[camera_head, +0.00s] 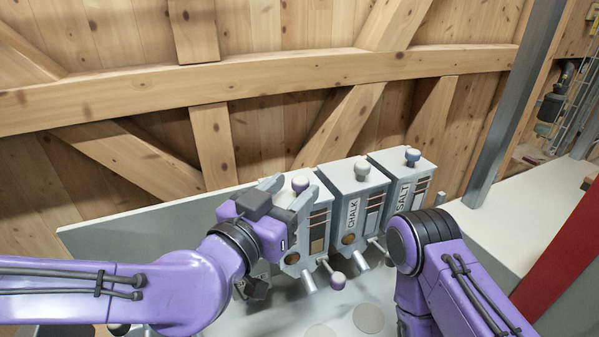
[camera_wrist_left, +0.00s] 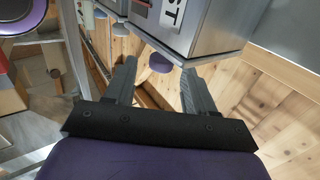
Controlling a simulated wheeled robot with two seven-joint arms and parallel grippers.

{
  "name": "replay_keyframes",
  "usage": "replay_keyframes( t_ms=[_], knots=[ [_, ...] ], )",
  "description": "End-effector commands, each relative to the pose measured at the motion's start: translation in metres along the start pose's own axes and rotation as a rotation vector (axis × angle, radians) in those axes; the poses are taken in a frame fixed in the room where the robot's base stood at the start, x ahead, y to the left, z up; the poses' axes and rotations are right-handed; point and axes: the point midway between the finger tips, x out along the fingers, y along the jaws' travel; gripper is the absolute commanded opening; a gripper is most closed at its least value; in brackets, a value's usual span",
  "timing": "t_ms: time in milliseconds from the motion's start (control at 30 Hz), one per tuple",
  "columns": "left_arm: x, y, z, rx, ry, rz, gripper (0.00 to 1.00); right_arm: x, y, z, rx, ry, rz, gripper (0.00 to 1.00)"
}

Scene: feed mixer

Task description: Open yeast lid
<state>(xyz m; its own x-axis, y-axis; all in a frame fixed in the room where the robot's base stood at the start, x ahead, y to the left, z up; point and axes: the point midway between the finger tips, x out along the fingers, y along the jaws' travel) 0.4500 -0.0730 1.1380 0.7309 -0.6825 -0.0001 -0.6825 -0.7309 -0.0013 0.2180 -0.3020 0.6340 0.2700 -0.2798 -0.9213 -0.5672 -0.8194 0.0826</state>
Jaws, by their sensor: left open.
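The yeast dispenser (camera_head: 318,228) is the leftmost grey box, partly covered by my left gripper. In the left wrist view its label (camera_wrist_left: 172,12) shows only the letters "ST". Its lid has a purple-topped knob (camera_head: 300,183), which also shows in the left wrist view (camera_wrist_left: 160,63). My left gripper (camera_head: 288,192) is open at the height of the lid. In the left wrist view the knob appears between the fingertips (camera_wrist_left: 159,74); I cannot tell whether they touch it. The lid looks shut. My right gripper is out of view.
The chalk dispenser (camera_head: 351,212), with a white knob, and the salt dispenser (camera_head: 402,188), with a blue knob, stand close to the right. Levers stick out below the boxes. A wooden wall (camera_head: 260,80) is behind. A grey post (camera_head: 515,105) stands right.

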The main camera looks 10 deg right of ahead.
Motion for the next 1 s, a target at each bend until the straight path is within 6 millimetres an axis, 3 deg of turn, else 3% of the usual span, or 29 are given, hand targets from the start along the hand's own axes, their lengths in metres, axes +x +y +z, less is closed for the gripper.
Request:
replay_keyframes(
  t_ms=[200,500,567,667,700,1000],
  knots=[
    [0.031,0.000,0.000,0.000,-0.001,-0.001,0.55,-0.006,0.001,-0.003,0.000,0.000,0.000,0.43],
    [0.035,-0.001,0.001,0.000,0.000,-0.002,0.55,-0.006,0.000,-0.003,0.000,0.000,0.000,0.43],
    [0.035,-0.001,0.001,0.000,0.000,-0.002,0.39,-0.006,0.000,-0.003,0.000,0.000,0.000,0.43],
    [0.035,-0.001,0.001,0.000,0.000,-0.002,0.06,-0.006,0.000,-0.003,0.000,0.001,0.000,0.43],
    [0.035,-0.001,0.001,0.000,0.000,-0.002,0.00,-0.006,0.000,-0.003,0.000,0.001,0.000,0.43],
    [0.035,-0.002,-0.006,-0.023,-0.017,-0.003,0.00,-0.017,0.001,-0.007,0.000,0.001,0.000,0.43]
  ],
)
